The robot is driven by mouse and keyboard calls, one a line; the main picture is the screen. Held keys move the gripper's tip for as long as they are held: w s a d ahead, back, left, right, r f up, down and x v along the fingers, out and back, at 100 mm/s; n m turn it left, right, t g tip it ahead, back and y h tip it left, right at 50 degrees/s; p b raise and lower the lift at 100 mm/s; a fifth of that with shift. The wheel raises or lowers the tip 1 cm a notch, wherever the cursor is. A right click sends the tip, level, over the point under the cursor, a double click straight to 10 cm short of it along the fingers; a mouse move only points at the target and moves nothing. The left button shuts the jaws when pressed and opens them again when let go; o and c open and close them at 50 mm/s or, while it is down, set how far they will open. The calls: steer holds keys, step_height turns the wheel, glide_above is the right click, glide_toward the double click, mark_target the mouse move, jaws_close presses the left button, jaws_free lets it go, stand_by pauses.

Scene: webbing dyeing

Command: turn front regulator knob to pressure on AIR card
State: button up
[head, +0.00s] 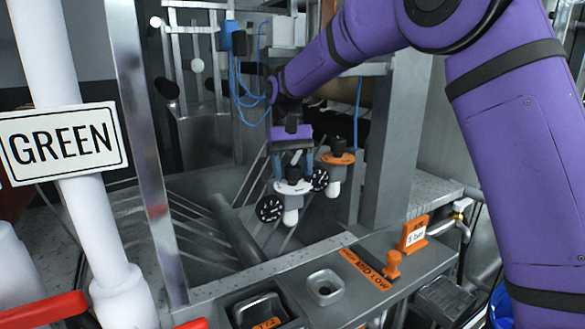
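Two regulators hang side by side in the head view. The front regulator has a black knob (293,173), a white collar (294,187), a white bowl below and a black round gauge (270,208). My gripper (292,170) points down over it, with one finger on each side of the knob. The fingers look spread wider than the knob; any contact is too small to make out. The rear regulator (338,158) has an orange collar, a black knob and a gauge (319,179). The AIR card (414,234) stands in an orange holder at the right; its writing is too small to read.
A metal post (397,140) stands just right of the regulators. A steel ledge below carries an orange MID LOW label (367,271), an orange knob (393,263) and a square cup (325,287). A white pipe with a GREEN sign (62,143) stands at the left.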

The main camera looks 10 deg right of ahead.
steer(key=v, duration=1)
steer(key=shift+w+r, duration=0.2)
steer(key=shift+r, duration=0.1)
steer(key=shift+r, duration=0.1)
